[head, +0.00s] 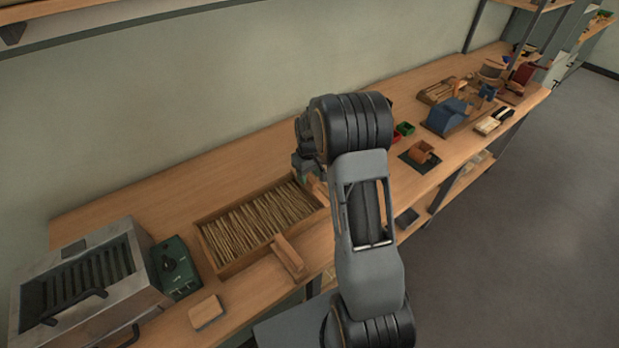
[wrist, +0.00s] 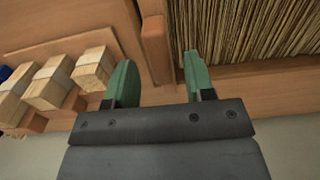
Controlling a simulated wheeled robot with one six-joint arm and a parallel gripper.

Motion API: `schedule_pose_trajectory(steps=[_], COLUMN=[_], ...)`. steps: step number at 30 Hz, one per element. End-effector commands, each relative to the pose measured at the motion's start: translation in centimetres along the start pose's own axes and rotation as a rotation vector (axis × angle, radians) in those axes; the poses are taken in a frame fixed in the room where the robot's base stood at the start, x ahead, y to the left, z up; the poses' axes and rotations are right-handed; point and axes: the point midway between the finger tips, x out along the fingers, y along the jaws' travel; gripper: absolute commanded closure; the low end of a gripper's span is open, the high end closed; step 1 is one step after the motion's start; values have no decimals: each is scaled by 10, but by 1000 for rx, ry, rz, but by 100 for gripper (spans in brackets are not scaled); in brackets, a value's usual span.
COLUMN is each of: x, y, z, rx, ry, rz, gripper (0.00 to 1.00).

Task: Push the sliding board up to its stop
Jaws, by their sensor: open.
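A shallow wooden tray (head: 235,267) full of thin pale sticks lies on the bench; part of it shows at the upper right in the wrist view (wrist: 240,72). A reddish-brown wooden bar (wrist: 155,45) stands along the tray's end there; it looks like the sliding board, but I cannot tell for certain. My gripper (wrist: 158,62) is open and empty, its green fingers apart, with the bar between and beyond the fingertips. Contact cannot be told. In the head view my arm mostly hides my gripper (head: 311,176), over the tray's right end.
A wooden block (head: 287,257) lies at the tray's front edge. A metal box with a dark grille (head: 85,275) and a green control box (head: 177,266) stand left. Pale bundles on wooden blocks (wrist: 48,82) sit left in the wrist view. Tools crowd the bench's far end.

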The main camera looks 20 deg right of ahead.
Motion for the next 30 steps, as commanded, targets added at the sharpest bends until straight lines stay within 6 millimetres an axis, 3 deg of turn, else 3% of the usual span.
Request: schedule_pose_trajectory(steps=[7,19,30], x=[21,25,25], y=[0,0,0], z=[0,0,0], rx=[0,0,0], ry=[0,1,1], rz=[0,0,0], gripper=[51,52,87])
